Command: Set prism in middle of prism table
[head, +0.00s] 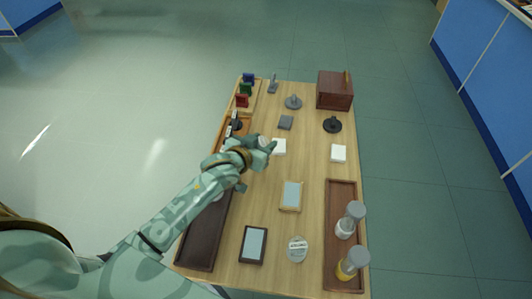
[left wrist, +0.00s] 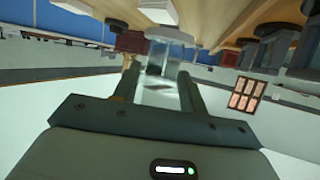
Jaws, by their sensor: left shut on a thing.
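In the head view the prism is mostly hidden by the hand. A grey round stand (head: 293,102) and a black round stand (head: 333,125) are farther back; I cannot tell which is the prism table. My right gripper is not in view.
A brown wooden box (head: 335,90) stands at the back right. A tray (head: 331,236) with two capped jars is at the front right, and a dark tray (head: 204,243) at the front left.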

